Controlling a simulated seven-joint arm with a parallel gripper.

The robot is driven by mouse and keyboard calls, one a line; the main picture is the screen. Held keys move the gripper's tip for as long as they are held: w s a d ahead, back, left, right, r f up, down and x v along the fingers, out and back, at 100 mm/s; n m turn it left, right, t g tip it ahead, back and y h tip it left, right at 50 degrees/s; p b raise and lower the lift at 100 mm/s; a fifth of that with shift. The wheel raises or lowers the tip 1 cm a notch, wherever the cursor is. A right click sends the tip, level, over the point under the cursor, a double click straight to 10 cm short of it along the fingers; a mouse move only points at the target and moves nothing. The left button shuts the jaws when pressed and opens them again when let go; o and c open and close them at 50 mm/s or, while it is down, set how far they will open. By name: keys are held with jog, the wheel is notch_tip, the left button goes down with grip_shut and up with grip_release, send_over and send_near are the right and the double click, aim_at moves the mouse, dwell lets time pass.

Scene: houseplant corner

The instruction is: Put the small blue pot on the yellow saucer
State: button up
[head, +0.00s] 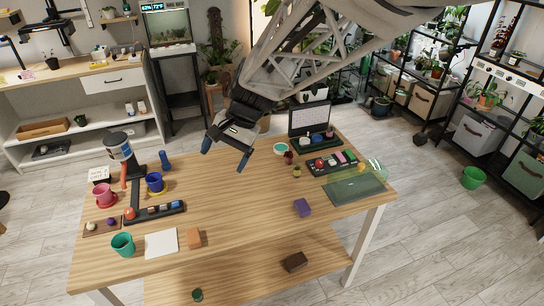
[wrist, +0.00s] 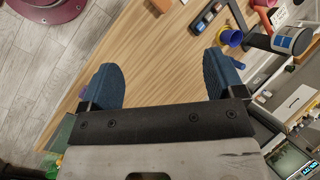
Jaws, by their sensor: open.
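The small blue pot (head: 154,182) stands at the left of the wooden table, beside the black stand. The yellow saucer (head: 158,193) shows as a rim under and around its base, so the pot appears to sit on it. In the wrist view the blue pot (wrist: 231,36) and a yellow edge of the saucer (wrist: 232,45) show near the top right. My gripper (head: 225,152) is open and empty above the back middle of the table, well to the right of the pot and apart from it. Its blue fingers stand wide apart in the wrist view (wrist: 163,80).
A black stand (head: 134,170), a blue cylinder (head: 165,160), a pink pot (head: 105,196) and a black tray (head: 157,212) surround the blue pot. The table's middle is clear.

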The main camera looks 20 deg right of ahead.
jog(key=s+d+r+n+t+h, duration=0.1)
jog(key=s+d, duration=0.4)
jog(key=s, duration=0.5)
jog(key=s+d+r+n+t+h, duration=0.2)
jog(key=s+d+n+h, duration=0.2)
jog(key=s, duration=0.5)
jog(key=shift+s+d+r+n+h, duration=0.35)
jog(key=shift+s+d+n+h, duration=0.1)
jog(key=shift+n, duration=0.25)
jog(key=shift+w, duration=0.1)
dwell(0.7)
